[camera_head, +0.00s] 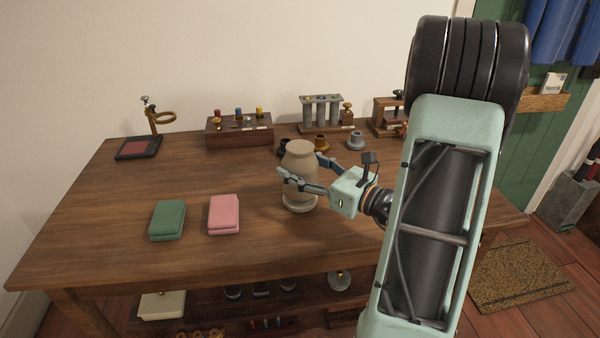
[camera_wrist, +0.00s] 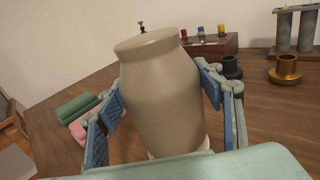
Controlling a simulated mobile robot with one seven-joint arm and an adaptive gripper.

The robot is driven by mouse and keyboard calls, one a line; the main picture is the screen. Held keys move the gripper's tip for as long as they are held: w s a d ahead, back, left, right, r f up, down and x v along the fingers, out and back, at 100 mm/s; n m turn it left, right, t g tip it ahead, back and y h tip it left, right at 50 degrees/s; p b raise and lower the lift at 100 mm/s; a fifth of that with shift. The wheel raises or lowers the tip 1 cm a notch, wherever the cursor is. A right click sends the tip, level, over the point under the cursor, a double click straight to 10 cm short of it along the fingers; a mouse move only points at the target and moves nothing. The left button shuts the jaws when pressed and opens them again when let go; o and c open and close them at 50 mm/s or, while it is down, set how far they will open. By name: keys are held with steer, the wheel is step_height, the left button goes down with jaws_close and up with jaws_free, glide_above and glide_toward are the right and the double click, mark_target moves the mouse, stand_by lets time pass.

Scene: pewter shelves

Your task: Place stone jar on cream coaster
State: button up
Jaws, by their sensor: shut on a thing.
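The stone jar (camera_head: 299,174) is beige with a narrower neck and stands upright between my fingers. My gripper (camera_head: 304,176) is shut on its sides, coming from the right. In the wrist view the jar (camera_wrist: 160,90) fills the middle, with a blue-padded finger on each side. A cream coaster (camera_head: 300,203) is directly below the jar on the table, and the jar's base looks to be on or just above it. I cannot tell whether they touch. A pale edge of the coaster also shows in the wrist view (camera_wrist: 207,143).
A green block (camera_head: 167,220) and a pink block (camera_head: 224,215) lie left of the jar. Behind stand a wooden rack (camera_head: 239,132), several small collars including a brass one (camera_head: 321,142), and a tube stand (camera_head: 321,112). The table's left side (camera_head: 110,200) is clear.

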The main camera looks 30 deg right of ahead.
steer(key=shift+f, duration=0.25)
steer(key=shift+f, duration=0.1)
steer(key=shift+f, duration=0.15)
steer(key=o, duration=1.7)
steer(key=shift+s+r, duration=0.15)
steer(key=shift+r, duration=0.1)
steer(key=p+v, duration=0.2)
steer(key=v, duration=1)
